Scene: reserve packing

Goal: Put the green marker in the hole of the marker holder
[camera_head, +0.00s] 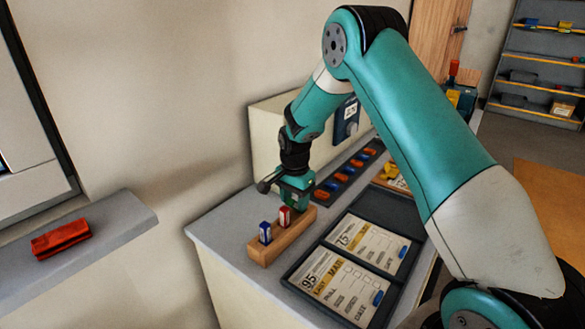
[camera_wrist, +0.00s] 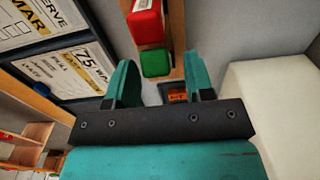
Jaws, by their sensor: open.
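The wooden marker holder (camera_head: 278,244) lies along the counter's left side, with a blue marker (camera_head: 265,232) and a red marker (camera_head: 284,217) upright in it. In the wrist view the green marker (camera_wrist: 155,64) is at the holder (camera_wrist: 177,32), beside the red marker (camera_wrist: 146,24). It looks upright in line with the red one; its lower end is hidden, so I cannot tell how deep it sits. My gripper (camera_head: 297,198) is over the holder's far end and hides the green marker in the head view. Its open fingers (camera_wrist: 159,82) stand either side of the green marker, with gaps.
A dark tray with printed cards (camera_head: 342,285) lies right of the holder. A dark rack of red and blue pieces (camera_head: 349,174) and a cream box (camera_head: 275,125) stand behind. A red block (camera_head: 61,239) rests on a separate grey ledge at left.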

